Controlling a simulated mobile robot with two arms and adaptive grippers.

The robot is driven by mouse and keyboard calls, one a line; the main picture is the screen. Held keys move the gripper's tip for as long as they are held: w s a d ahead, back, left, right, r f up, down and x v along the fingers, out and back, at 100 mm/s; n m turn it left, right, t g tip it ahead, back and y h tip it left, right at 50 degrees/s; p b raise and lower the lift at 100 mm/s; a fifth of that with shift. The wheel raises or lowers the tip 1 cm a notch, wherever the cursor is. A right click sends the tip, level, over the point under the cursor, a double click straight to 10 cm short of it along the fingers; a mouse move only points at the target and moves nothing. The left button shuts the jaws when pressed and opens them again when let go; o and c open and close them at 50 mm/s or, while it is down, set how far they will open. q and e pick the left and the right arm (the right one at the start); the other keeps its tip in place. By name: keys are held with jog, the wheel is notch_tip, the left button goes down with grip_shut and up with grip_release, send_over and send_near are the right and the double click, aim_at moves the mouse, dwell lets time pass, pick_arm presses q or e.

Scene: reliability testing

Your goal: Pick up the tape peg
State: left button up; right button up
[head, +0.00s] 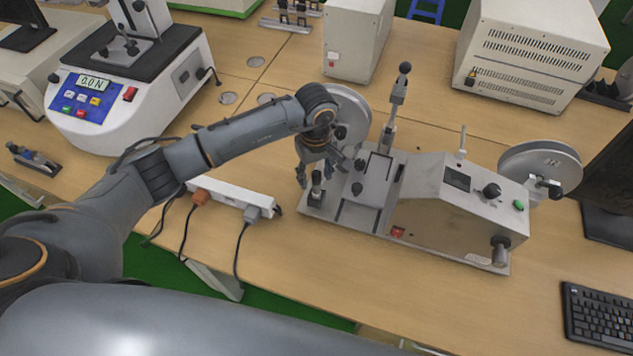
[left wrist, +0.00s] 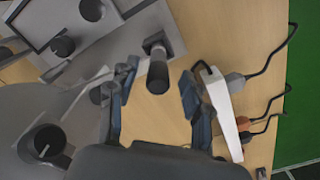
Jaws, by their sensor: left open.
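The tape peg (head: 316,186) is a short dark upright post at the left end of the grey tape machine (head: 437,204). In the left wrist view the peg (left wrist: 157,72) shows as a black cylinder on a small dark base. My left gripper (head: 317,171) is just above the peg, pointing down. In the left wrist view its two fingers (left wrist: 157,88) are open, one on each side of the peg, with gaps; the peg is not gripped. Whether the fingertips reach down to the peg's height is hard to tell. My right gripper is not in view.
A white power strip (head: 232,197) with plugs and cables lies left of the machine. A metal disc reel (head: 350,112) stands behind my gripper, partly hidden. A white force tester (head: 130,85) is at the left. Bare table lies in front of the machine.

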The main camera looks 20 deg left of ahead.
aim_at(316, 187)
pick_arm(q)
notch_tip(316, 187, down, 2)
jog(key=shift+d+f+p, duration=0.15)
jog(key=shift+p, duration=0.2)
jog(key=shift+f, duration=0.45)
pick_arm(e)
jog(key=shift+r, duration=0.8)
pick_arm(q)
jog(key=shift+c, duration=0.2)
grip_shut()
jog(key=shift+w, duration=0.1)
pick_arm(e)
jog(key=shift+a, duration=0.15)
